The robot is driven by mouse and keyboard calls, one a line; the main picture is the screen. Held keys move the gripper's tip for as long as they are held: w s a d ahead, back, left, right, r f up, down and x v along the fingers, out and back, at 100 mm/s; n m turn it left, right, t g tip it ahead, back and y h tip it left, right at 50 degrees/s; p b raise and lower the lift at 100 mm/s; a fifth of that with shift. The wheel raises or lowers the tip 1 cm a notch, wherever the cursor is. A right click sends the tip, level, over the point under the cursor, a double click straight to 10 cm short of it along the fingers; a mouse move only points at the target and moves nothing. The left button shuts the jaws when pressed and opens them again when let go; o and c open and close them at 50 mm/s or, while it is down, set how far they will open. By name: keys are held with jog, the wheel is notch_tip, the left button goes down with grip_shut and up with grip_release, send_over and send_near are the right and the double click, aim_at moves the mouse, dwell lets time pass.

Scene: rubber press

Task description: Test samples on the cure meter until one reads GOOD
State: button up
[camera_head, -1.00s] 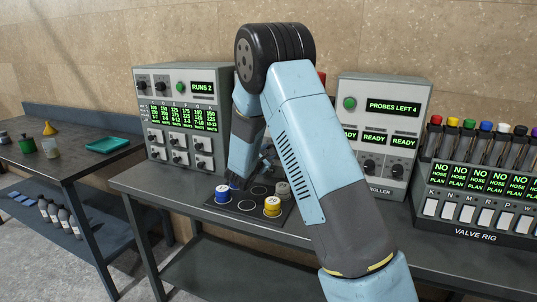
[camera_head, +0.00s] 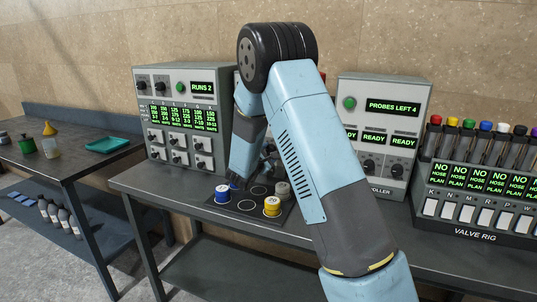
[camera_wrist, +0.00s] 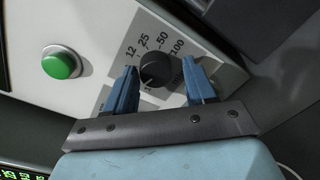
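In the wrist view, my gripper (camera_wrist: 160,68) has its two blue fingers apart, one on each side of a black knob (camera_wrist: 156,69). The knob sits on a pale panel with a scale marked 12, 25, 50 and 100. A gap shows beside the knob, and I cannot tell whether either finger touches it. A green button (camera_wrist: 62,62) is left of it. In the head view my arm hides most of the panel behind it. A blue-sided sample tin (camera_head: 222,194), a yellow one (camera_head: 272,206) and a grey one (camera_head: 282,191) stand on a black mat (camera_head: 243,207) with ring marks.
A panel reading RUNS 2 (camera_head: 180,80) stands left on the bench. A controller reading PROBES LEFT 4 (camera_head: 385,90) stands right of my arm. The valve rig (camera_head: 480,212) is far right.

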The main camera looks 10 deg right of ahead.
jog(key=shift+o, duration=0.5)
jog(key=shift+a+r, duration=0.1)
jog(key=shift+s+a, duration=0.15)
jog(key=shift+a, duration=0.05)
jog(key=v, duration=1.3)
jog(key=shift+s, duration=0.15)
